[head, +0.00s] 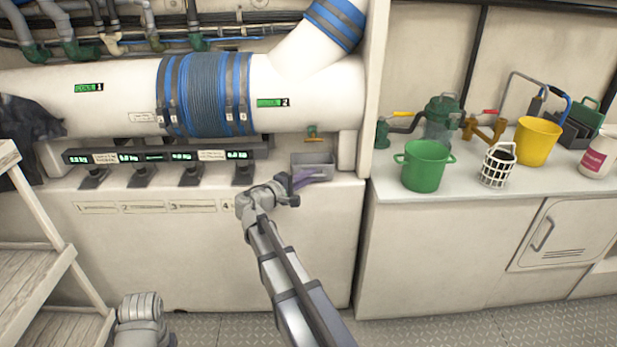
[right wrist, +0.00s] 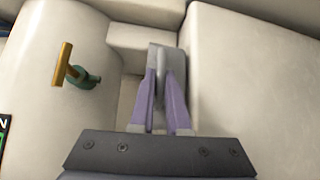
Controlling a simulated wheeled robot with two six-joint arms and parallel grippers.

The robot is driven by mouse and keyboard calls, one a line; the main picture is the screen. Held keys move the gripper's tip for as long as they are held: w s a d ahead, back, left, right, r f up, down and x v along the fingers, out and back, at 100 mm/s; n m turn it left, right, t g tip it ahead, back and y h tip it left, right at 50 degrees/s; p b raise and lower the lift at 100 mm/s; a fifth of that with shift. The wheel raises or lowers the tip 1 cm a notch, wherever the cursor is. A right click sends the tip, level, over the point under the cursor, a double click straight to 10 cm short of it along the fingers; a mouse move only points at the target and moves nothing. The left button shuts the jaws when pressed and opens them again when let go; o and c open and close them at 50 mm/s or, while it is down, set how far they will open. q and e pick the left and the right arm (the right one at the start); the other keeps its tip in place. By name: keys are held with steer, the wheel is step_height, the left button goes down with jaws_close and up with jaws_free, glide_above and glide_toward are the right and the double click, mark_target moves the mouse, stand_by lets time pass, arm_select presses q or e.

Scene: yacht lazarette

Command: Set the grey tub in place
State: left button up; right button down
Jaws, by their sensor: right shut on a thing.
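The grey tub (head: 313,160) is a small open box at the right end of the ledge under the big white pipe, below a small orange-handled valve (head: 311,132). My right gripper (head: 308,178) is shut on the tub from the front. In the right wrist view, the purple fingers (right wrist: 167,105) close on the tub's grey wall (right wrist: 168,58), and the valve (right wrist: 76,72) is to the left. The fingers and gripper body hide much of the tub there. I cannot tell whether the tub's bottom touches the ledge.
A white wall panel (head: 374,80) stands close on the tub's right. Several scales with a display bar (head: 155,156) line the ledge to the left. The right counter holds a green bucket (head: 427,168), a white basket (head: 497,168) and a yellow bucket (head: 538,140).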

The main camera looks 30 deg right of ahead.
steer(key=shift+f, duration=0.2)
steer(key=c, duration=0.8)
jaws_free()
steer(key=v, duration=0.7)
steer(key=shift+s+a, duration=0.1)
steer(key=shift+a, duration=0.3)
